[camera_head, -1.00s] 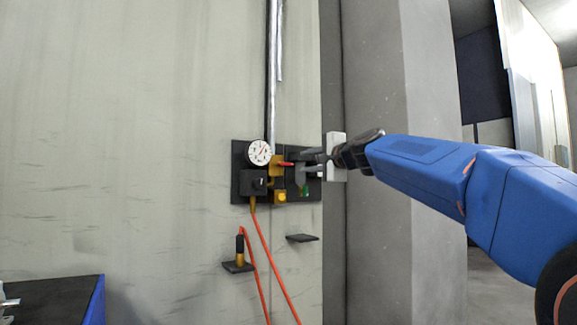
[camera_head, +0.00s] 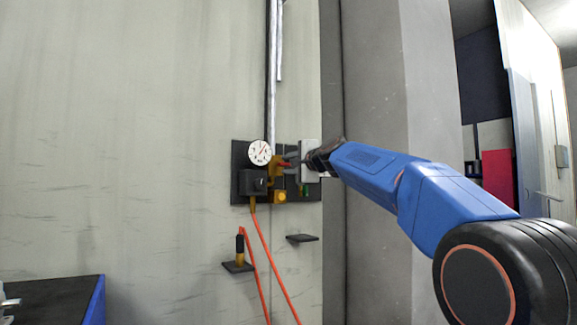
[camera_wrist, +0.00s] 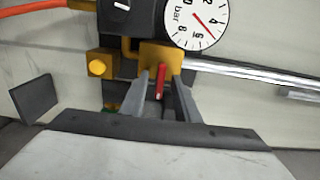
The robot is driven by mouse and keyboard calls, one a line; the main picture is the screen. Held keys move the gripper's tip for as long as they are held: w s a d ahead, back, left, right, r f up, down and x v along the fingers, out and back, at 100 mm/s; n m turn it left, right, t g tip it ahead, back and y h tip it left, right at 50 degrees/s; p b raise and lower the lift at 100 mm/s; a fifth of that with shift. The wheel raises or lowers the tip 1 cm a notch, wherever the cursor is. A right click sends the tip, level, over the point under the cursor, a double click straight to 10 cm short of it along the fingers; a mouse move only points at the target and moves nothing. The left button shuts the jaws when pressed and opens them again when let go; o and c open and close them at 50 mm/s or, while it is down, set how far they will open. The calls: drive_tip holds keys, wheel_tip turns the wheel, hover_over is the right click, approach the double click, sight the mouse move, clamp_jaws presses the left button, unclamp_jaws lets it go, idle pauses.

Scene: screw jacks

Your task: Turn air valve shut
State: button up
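The air valve has a red lever (camera_head: 285,163) on a brass body (camera_head: 274,171), mounted on a dark wall panel. In the wrist view the red lever (camera_wrist: 160,82) points down the picture from the brass body (camera_wrist: 160,56). My gripper (camera_head: 293,160) is at the valve, reaching in from the right. In the wrist view my gripper (camera_wrist: 160,88) is open, with one grey finger on each side of the lever. Gaps show between the lever and both fingers. The lever's near end is close to the gripper's palm.
A round pressure gauge (camera_head: 260,153) sits just left of the valve; it also shows in the wrist view (camera_wrist: 197,20). A black box (camera_head: 253,183) and a yellow button (camera_head: 280,196) are below. An orange hose (camera_head: 268,250) hangs down. A small dark shelf (camera_head: 302,238) juts out underneath.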

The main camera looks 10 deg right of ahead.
clamp_jaws()
drive_tip(key=shift+m, duration=0.3)
drive_tip(key=m, duration=0.6)
drive_tip(key=shift+f, duration=0.1)
drive_tip(key=m, duration=0.5)
drive_tip(key=shift+m, duration=0.4)
drive_tip(key=m, duration=0.5)
drive_tip(key=shift+m, duration=0.4)
